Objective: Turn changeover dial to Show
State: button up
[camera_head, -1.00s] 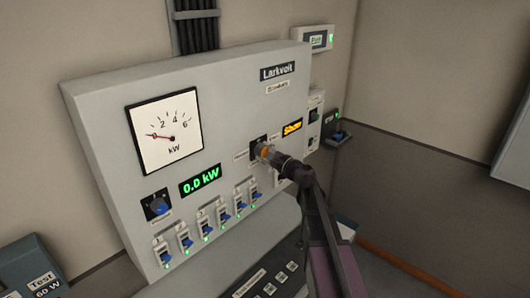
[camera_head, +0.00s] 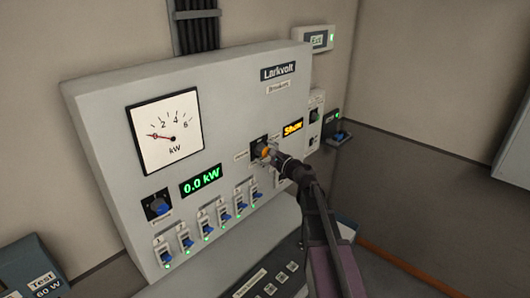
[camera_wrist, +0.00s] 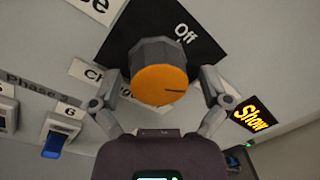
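The changeover dial, an orange-faced knob (camera_wrist: 160,88) on a black plate (camera_wrist: 118,45), stands out from the grey panel. It also shows in the head view (camera_head: 263,152). The dark line on its face points right in the wrist view, away from the "Off" label (camera_wrist: 185,35) and roughly toward the lit display (camera_wrist: 252,115) reading "Show". My gripper (camera_wrist: 160,80) has its fingers spread on both sides of the dial. A gap shows at the left finger; the right fingertip is close to the dial, and I cannot tell if it touches.
The panel (camera_head: 105,110) carries a kW meter (camera_head: 165,132), a green "0.0 kW" display (camera_head: 201,180), a blue knob (camera_head: 158,206) and a row of blue-levered breakers (camera_head: 205,225). A sloped console (camera_head: 275,280) lies below.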

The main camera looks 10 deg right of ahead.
jog(key=shift+s, duration=0.1)
jog(key=s+a+f+n+g+h+b, duration=0.2)
jog(key=s+f+n+g, duration=0.3)
jog(key=s+f+n, duration=0.3)
jog(key=s+a+f+n+g+h+b, duration=0.15)
jog(key=s+f+n+g, duration=0.35)
jog(key=f, duration=0.5)
jog(key=s+d+f+n+g+h+b, duration=0.1)
jog(key=s+d+f+n+g+h, duration=0.1)
jog(key=s, duration=0.6)
jog(key=s+d+f+n+g+h+b, duration=0.2)
jog(key=s+f+n+h, duration=0.3)
jog(key=s, duration=0.3)
jog(key=shift+s+f+g, duration=0.15)
jog(key=shift+f+g, duration=0.65)
jog(key=shift+f, duration=0.1)
